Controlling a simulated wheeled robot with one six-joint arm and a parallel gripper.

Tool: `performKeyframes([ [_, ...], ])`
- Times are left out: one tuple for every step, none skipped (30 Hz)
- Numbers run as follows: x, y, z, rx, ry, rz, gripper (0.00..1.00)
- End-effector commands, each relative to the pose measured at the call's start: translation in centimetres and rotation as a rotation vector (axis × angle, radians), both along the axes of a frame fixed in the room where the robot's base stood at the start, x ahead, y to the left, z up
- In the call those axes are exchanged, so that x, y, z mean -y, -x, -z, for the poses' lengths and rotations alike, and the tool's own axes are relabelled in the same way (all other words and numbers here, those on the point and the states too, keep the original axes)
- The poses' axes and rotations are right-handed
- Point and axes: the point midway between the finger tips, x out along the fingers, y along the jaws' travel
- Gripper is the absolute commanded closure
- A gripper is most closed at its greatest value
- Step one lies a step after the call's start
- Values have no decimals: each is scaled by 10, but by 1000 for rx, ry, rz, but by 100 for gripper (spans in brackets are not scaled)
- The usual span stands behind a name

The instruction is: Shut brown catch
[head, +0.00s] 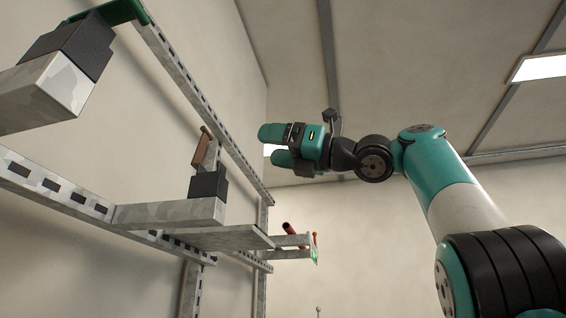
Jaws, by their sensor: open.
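The brown catch (203,148) shows left of centre in the head view as a narrow brown piece standing raised and slightly tilted. It is just above a black block (208,186) at the end of a grey bar. I cannot tell how it is hinged. My gripper (270,147) is to the right of the catch and apart from it in the picture. The depth between gripper and catch is hard to judge.
A slotted metal frame (35,178) fills the left side. A second grey bar with a black block (72,48) juts in at upper left, near a green corner piece (124,10). A small shelf with red-orange handles (289,228) is below my gripper. The space around my gripper looks clear.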

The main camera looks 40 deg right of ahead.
Motion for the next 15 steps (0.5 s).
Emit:
performKeyframes([
  [3,3,2,0,1,3,24],
  [4,5,3,-1,0,4,24],
  [5,6,3,-1,0,3,24],
  [6,8,4,-1,0,2,24],
  [6,9,4,-1,0,2,24],
  [7,10,4,-2,1,1,24],
  [7,10,4,-2,0,0,24],
  [7,10,4,-2,0,0,24],
  [7,11,4,-2,1,-1,24],
  [7,11,4,-3,0,-2,24],
  [7,11,4,-3,0,-2,24],
  [7,11,4,-3,0,-2,24],
  [7,11,4,-3,0,-2,24],
  [7,11,4,-3,0,-2,24],
  [7,11,4,-3,0,-2,24],
])
